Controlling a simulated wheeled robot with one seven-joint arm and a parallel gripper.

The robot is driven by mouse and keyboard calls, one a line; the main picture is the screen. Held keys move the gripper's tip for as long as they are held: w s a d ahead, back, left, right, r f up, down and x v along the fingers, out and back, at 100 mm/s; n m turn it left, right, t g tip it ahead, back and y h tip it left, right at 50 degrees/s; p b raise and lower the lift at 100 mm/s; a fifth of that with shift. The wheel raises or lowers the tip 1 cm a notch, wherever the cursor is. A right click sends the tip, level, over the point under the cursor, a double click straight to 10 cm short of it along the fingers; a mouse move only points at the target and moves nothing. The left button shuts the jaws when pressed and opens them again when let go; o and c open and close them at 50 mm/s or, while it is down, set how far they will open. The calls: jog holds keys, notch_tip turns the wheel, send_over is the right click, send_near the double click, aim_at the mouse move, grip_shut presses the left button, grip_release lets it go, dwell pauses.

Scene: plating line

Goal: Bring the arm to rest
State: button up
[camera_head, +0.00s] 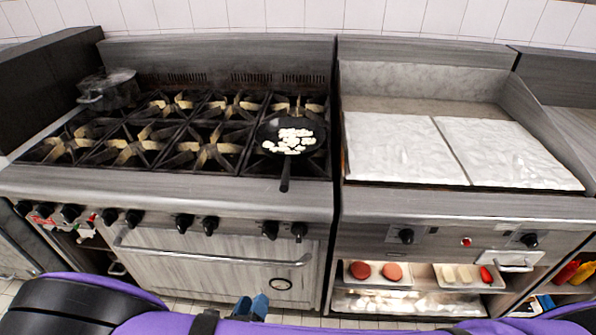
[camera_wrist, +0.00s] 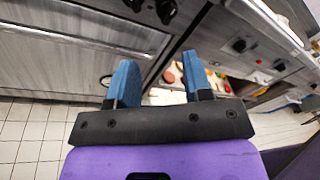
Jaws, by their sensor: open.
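My gripper (camera_wrist: 160,84) shows in the wrist view with its two blue fingers apart and nothing between them. It points down toward the floor in front of the stove. In the head view the blue fingertips (camera_head: 251,307) show at the bottom, low in front of the oven door. My purple and black arm spans the bottom edge of that view. The gripper appears apart from the stove front.
A stove (camera_head: 180,190) with several burners holds a black pan (camera_head: 307,143) with pale pieces and a pot (camera_head: 110,90). A griddle (camera_head: 400,182) stands to its right, with trays of patties and other food (camera_head: 377,273) on a shelf below. Tiled floor (camera_wrist: 30,135) is clear.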

jog(key=w+d+r+m+g+h, duration=0.1)
jog(key=w+d+r+m+g, duration=0.35)
jog(key=d+r+m, duration=0.4)
jog(key=w+d+r+m+g+h, duration=0.2)
jog(key=w+d+r+m+g, duration=0.3)
jog(key=r, duration=0.7)
jog(key=w+d+r+m+g+h, duration=0.1)
jog(key=w+d+r+m+g, duration=0.3)
jog(key=d+r+m, duration=0.5)
jog(key=s+d+r+m+g+y, duration=0.2)
jog(key=s+d+r+m+y, duration=0.35)
jog(key=d+r+m, duration=0.5)
jog(key=s+d+r+m+t+y, duration=0.3)
jog(key=s+d+r+m, duration=0.4)
jog(key=s, duration=0.4)
jog(key=shift+d+r+t, duration=0.45)
jog(key=shift+r+t, duration=0.1)
jog(key=shift+r, duration=0.2)
